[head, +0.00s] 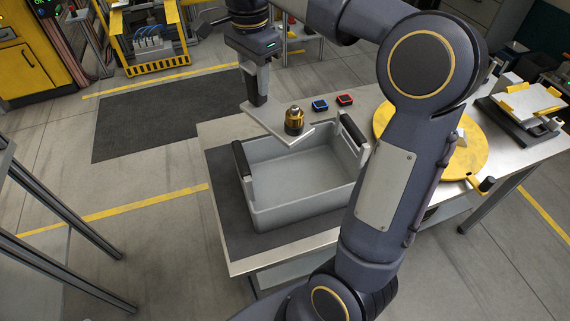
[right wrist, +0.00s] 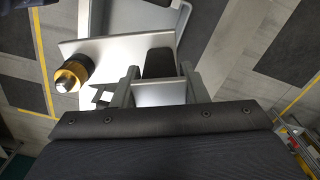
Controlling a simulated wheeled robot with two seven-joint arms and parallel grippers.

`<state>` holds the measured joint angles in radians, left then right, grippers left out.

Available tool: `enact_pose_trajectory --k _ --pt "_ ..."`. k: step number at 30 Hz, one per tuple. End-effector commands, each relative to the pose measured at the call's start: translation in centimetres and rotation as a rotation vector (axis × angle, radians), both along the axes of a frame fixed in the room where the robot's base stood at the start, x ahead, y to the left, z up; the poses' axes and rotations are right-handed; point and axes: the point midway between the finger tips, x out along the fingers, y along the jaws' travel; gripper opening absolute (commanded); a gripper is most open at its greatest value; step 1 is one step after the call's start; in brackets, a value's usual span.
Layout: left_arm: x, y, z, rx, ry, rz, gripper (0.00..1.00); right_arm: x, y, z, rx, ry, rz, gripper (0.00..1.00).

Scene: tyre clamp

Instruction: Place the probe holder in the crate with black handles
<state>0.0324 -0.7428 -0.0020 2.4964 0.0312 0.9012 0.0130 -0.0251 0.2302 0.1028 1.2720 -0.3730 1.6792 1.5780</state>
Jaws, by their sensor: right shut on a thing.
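The probe holder, a pale flat plate (head: 272,121) carrying a gold-and-black cylinder (head: 294,120), is held by my right gripper (head: 257,86). In the right wrist view, the fingers close around a dark upright block at the plate's edge, and the cylinder (right wrist: 72,75) stands at the plate's left end. The grey crate with black handles (head: 300,207) stands on the table, empty inside as far as I see. The plate is above the crate's far left corner, its cylinder end over the far rim. The gap beneath the plate is hard to judge. My left gripper is out of view.
The crate's black handles (head: 241,160) rise at its left and right ends. A blue block (head: 320,105) and a red block (head: 345,100) lie behind it. A yellow disc (head: 472,150) on the table's right is partly hidden by my right arm.

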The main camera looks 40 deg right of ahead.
Motion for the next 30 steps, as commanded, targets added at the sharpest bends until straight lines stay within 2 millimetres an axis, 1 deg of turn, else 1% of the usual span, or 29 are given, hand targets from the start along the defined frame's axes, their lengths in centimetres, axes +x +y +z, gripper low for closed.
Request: enact_pose_trajectory --k 1,3,18,22,24,29,30 --pt "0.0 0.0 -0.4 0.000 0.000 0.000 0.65 -0.1 -0.1 -1.6 0.000 0.005 -0.001 0.00" --pt "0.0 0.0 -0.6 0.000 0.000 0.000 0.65 -0.1 -0.1 -3.5 -0.001 0.006 -0.001 0.00" --pt "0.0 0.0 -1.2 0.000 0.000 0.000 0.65 -0.1 0.0 -16.8 0.000 0.007 0.001 0.00" --pt "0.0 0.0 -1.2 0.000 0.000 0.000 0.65 -0.1 0.0 -19.3 0.001 0.004 0.000 0.00" --pt "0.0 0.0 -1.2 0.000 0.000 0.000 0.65 0.0 0.0 -20.1 0.000 0.002 0.001 0.00" --pt "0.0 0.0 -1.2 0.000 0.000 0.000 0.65 0.0 0.0 -21.4 0.000 0.002 0.000 0.00" --pt "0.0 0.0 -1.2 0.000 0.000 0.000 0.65 0.0 0.0 -21.9 0.000 0.003 0.000 0.00"
